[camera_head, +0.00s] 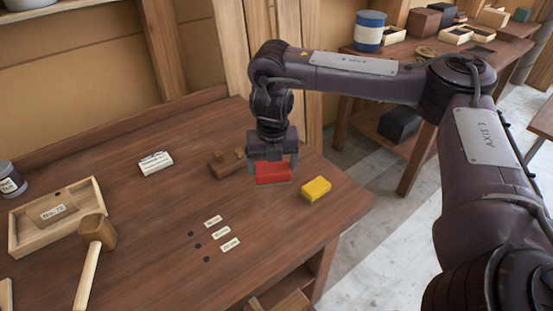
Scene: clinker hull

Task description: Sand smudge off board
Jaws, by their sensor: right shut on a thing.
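My right gripper (271,167) points down over the right part of the wooden bench, shut on a red block (273,173). I cannot tell whether the red block touches the bench top. A yellow block (315,189) lies on the bench just right of it. A white block (155,163) with dark markings lies further left. Three small dark round spots, one of them the middle spot (198,246), lie in a row on the bench top, each beside a small pale label (221,233). I cannot tell whether these are smudges or holes. My left gripper is not in view.
A small brown wooden piece (226,164) lies just left of my right gripper. A shallow wooden tray (80,226) holds a labelled piece at the left. The bench between the mallet and labels is clear.

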